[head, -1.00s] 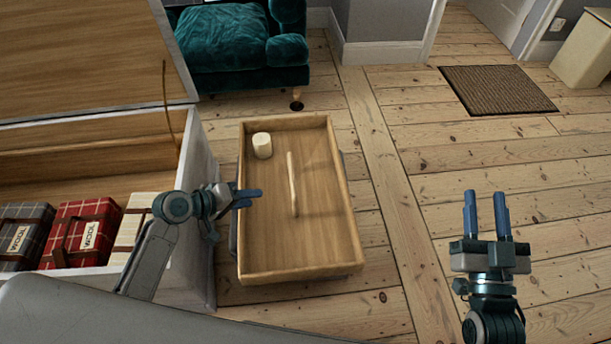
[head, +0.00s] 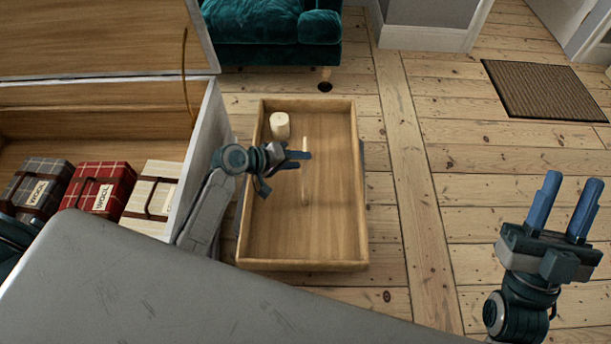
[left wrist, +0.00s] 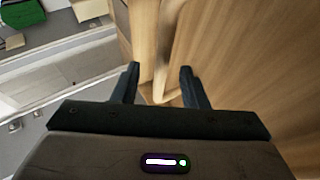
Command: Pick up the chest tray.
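The chest tray (head: 345,265), a shallow wooden tray, rests on the floorboards at the middle of the head view. A cream candle-like cylinder (head: 279,125) and a thin pale bar (head: 306,185) show inside it. My left gripper (head: 304,160) appears over the tray beside the bar; contact cannot be told. In the left wrist view, the left gripper (left wrist: 160,82) has its fingers apart, with pale wood showing between and beyond them. It is unclear whether that wood lies between the tips. My right gripper (head: 566,208) is open and empty, well right of the tray.
The open chest (head: 205,140) stands close on the tray's left, with a red plaid bundle (head: 97,188) and others inside. A teal armchair (head: 270,35) is behind the tray. A brown mat (head: 540,90) lies at far right. Floor right of the tray is clear.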

